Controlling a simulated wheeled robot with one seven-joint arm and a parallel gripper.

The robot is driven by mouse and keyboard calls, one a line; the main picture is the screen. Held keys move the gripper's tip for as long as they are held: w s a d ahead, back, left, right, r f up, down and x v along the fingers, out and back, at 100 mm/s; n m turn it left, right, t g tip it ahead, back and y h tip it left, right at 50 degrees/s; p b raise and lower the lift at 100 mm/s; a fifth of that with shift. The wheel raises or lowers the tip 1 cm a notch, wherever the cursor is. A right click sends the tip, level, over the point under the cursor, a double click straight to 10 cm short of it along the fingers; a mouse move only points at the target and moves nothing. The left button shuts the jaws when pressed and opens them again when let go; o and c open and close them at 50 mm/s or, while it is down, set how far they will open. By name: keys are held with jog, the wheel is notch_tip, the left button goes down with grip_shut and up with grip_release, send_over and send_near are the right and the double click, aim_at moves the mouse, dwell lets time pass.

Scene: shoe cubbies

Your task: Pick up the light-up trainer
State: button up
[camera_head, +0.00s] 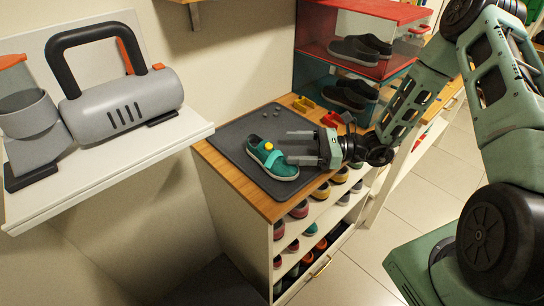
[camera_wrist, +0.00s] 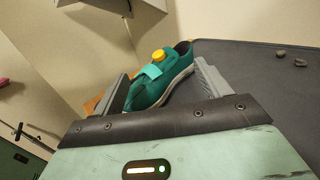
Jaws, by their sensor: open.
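The light-up trainer (camera_head: 272,160) is teal green with a strap and a yellow knob on top. It sits on a dark grey mat (camera_head: 232,137) on top of the wooden cubby unit. My gripper (camera_head: 300,146) is open, with its two fingers pointing left toward the trainer. In the wrist view the trainer (camera_wrist: 163,78) lies ahead, between the two finger tips (camera_wrist: 160,88). I cannot tell whether either finger touches it. The fingers hide part of the trainer's sides.
Small grey pebble-like bits (camera_head: 266,113) lie on the mat. A yellow block (camera_head: 304,103) and a red item (camera_head: 336,119) are behind my gripper. Clear red and teal boxes (camera_head: 350,40) with dark shoes stand at the back. Cubbies below hold several shoes. A white shelf (camera_head: 110,172) carries a grey appliance at left.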

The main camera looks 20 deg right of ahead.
aim_at(272, 147)
jog(key=shift+p+x, duration=0.9)
jog(key=shift+x, duration=1.85)
jog(key=c, duration=1.2)
